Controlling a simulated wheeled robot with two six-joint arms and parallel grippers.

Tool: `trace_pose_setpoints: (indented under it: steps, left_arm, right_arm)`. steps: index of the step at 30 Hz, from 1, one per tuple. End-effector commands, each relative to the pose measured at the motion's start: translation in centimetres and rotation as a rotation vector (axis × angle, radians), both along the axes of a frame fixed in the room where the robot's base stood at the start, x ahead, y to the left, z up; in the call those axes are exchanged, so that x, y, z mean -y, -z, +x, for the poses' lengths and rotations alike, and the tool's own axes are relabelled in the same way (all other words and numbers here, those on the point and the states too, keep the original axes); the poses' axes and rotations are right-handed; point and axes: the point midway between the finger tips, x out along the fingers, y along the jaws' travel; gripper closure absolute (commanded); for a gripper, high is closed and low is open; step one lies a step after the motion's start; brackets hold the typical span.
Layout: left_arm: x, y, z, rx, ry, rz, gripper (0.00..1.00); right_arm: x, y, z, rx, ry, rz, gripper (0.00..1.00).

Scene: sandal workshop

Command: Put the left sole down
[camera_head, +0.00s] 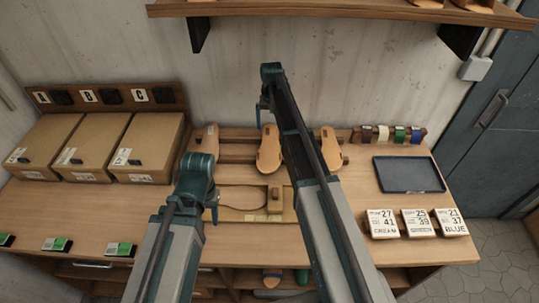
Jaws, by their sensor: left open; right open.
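A tan sole (268,150) leans upright on the wooden rack (238,151) at the back of the bench. Another tan sole (331,149) stands to its right, and a paler one (210,138) stands at the rack's left end. My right arm partly hides the middle of the rack. A wooden board (237,214) in front has a sole-shaped outline; I cannot tell whether a sole lies in it. My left gripper (213,207) is open at the board's left end. My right gripper (262,105) is open above the rack, near the top of the middle sole.
Cardboard boxes (100,147) marked A, B and C fill the left side. Colored rolls (391,134) stand behind the tablet. A shelf (340,9) overhangs the back.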

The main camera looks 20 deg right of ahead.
Motion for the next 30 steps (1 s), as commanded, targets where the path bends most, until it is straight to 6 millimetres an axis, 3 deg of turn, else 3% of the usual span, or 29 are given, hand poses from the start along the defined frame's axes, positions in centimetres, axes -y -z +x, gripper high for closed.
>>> trace_pose_setpoints:
  steps: [1, 13, 24, 30]
  left_arm:
    - [0.0, 1.1, 0.0, 0.000, 0.001, 0.000, 0.50]
    - [0.0, 1.9, 0.0, 0.000, 0.002, 0.001, 0.50]
    - [0.0, 6.2, 0.0, 0.000, 0.000, 0.001, 0.50]
    - [0.0, 6.4, 0.0, 0.000, 0.000, 0.001, 0.50]
  right_arm:
    - [0.0, 1.1, 0.0, 0.000, 0.000, 0.000, 0.00]
    - [-0.1, 1.9, -0.1, 0.000, 0.000, 0.000, 0.00]
    - [-0.3, 6.2, -0.4, 0.000, 0.000, 0.000, 0.00]
    - [-0.3, 6.4, -0.4, 0.000, 0.000, 0.000, 0.00]
